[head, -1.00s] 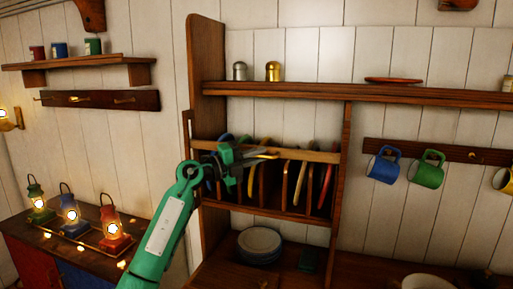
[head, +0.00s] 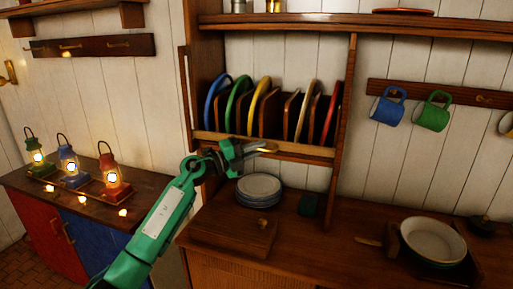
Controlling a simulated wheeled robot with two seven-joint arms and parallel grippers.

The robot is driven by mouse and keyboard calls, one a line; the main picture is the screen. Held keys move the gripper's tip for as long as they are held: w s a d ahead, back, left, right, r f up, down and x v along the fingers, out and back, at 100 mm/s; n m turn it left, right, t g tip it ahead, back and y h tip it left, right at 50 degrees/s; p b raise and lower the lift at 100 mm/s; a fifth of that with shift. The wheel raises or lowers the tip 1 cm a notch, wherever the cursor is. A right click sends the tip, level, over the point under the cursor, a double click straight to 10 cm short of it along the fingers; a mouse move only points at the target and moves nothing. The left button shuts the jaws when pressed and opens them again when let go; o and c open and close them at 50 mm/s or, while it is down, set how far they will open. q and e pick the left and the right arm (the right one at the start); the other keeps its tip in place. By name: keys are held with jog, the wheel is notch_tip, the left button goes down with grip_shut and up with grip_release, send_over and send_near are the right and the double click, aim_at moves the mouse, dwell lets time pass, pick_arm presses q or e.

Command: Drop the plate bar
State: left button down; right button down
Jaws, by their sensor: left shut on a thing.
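The plate bar (head: 308,150) is a light wooden rail across the front of the plate rack. It sits low, at the foot of the upright plates. Several plates stand in the rack, among them a blue one (head: 210,100), a green one (head: 231,100), a yellow one (head: 252,105) and a red one (head: 331,113). My left gripper (head: 250,149) is at the left-middle of the bar, shut on it by a small brass-coloured part (head: 267,150). The fingers hide part of the bar. My right gripper is out of view.
Below the rack, a stack of plates (head: 258,186) and a dark green block (head: 310,204) stand on the wooden counter (head: 330,240). Blue (head: 387,108) and green (head: 432,115) mugs hang on the wall. Lit lanterns (head: 114,174) stand at left.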

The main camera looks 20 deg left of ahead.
pick_arm(q)
jog(key=shift+d+f, duration=0.1)
jog(key=shift+f, duration=0.35)
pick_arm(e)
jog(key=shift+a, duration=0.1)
pick_arm(q)
jog(key=c, duration=1.5)
grip_release()
jog(key=shift+o, duration=0.2)
jog(key=shift+r, duration=0.1)
jog(key=shift+s, duration=0.1)
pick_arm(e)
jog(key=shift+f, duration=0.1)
